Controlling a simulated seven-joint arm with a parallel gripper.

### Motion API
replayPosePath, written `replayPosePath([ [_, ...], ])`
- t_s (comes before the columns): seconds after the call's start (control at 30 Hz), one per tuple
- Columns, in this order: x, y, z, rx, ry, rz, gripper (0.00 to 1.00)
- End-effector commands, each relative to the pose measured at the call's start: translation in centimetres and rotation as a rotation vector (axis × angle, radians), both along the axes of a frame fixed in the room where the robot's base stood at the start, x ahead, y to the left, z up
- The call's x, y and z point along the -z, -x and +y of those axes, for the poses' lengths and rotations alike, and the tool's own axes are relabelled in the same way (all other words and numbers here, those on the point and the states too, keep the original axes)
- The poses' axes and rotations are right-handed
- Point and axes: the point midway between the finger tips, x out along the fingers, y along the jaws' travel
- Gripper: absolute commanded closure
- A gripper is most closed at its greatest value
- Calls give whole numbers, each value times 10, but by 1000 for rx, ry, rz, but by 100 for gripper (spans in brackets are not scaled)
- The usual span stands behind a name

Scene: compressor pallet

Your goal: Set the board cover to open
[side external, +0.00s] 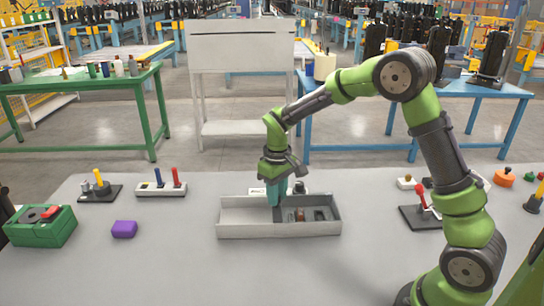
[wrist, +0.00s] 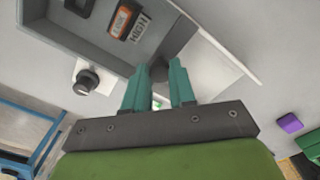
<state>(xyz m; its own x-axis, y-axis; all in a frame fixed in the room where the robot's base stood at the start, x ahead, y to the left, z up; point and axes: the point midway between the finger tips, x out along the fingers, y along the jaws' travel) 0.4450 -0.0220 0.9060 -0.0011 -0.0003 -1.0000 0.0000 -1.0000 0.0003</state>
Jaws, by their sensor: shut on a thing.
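A long shallow light-grey box (side external: 280,231) sits on the table in the side external view. The board cover, a pale flat panel (side external: 245,213), lies over its left part; it also shows in the wrist view (wrist: 208,66). The right part is uncovered and shows a grey board (side external: 328,213) with small parts, including an orange label and a "HIGH" label in the wrist view. My gripper (side external: 274,200) points down at the middle of the box, at the cover's inner edge. Its teal fingers are shut on a dark round knob (wrist: 158,72), partly hidden by them.
A white base with a dark knob (wrist: 87,82) stands just behind the box. A purple block (side external: 124,229) and green box (side external: 40,227) are to the left. A switch block (side external: 161,189) and a yellow lever (side external: 99,182) stand behind; a red lever (side external: 423,202) stands right.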

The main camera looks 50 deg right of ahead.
Motion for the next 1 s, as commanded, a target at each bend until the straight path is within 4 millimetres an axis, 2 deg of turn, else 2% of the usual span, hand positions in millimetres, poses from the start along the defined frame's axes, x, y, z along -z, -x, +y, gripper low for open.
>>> replayPosePath([
  [0.17, 0, -18, 19, -5, -1, -3, 100],
  [0.4, 0, -58, 59, -4, -1, -4, 100],
  [0.6, 0, -84, 85, -3, -1, -3, 100],
  [0.8, 0, -101, 102, -1, -2, -3, 100],
  [1.0, -1, -107, 108, -1, -1, -4, 100],
])
